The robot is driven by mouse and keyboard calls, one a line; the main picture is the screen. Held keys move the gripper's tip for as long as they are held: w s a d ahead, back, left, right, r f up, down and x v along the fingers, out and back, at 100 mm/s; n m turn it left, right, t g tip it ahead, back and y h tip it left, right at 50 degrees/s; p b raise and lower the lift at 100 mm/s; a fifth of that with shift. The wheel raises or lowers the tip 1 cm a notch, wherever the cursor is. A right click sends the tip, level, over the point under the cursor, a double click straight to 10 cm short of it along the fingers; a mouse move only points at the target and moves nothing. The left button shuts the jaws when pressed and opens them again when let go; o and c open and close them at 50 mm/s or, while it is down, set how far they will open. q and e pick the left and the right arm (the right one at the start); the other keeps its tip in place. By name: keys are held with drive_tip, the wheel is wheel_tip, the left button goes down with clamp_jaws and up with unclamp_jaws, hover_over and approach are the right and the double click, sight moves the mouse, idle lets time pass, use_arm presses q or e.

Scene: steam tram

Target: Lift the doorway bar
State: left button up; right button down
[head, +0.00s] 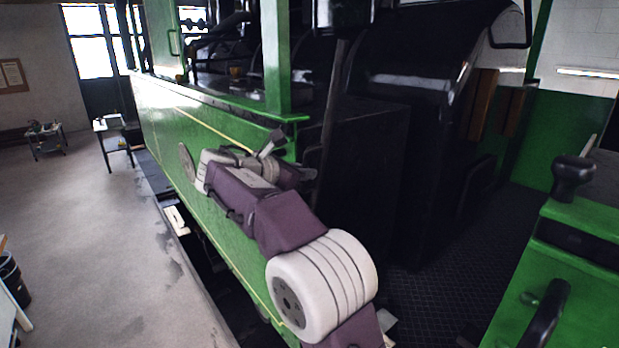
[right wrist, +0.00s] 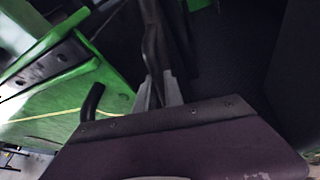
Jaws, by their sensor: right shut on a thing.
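The doorway bar (head: 333,110) is a thin dark bar in the head view. It stands steeply, slightly tilted, beside the green post at the tram's side opening. My right gripper (head: 291,160) is at the green side wall near the bar's lower part. In the right wrist view its two grey fingers (right wrist: 160,92) are closed around the dark bar (right wrist: 152,40), which runs up and away from them. The bar's lower end is hidden by my gripper and arm. My left gripper is in neither view.
The green tram side (head: 215,120) runs beside my right arm. A green post (head: 276,60) rises close to the gripper. A dark boiler housing (head: 365,150) stands behind the bar. A green cabinet with a black knob (head: 573,175) is at right. The dark textured cab floor (head: 440,265) is clear.

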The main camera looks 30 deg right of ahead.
drive_tip(key=shift+w+n+g, duration=0.3)
drive_tip(key=shift+w+n, duration=0.1)
drive_tip(key=shift+w, duration=0.4)
drive_tip(key=c, duration=1.5)
unclamp_jaws()
drive_tip(key=shift+o, duration=0.2)
drive_tip(key=b+v, duration=0.1)
drive_tip(key=v, duration=0.8)
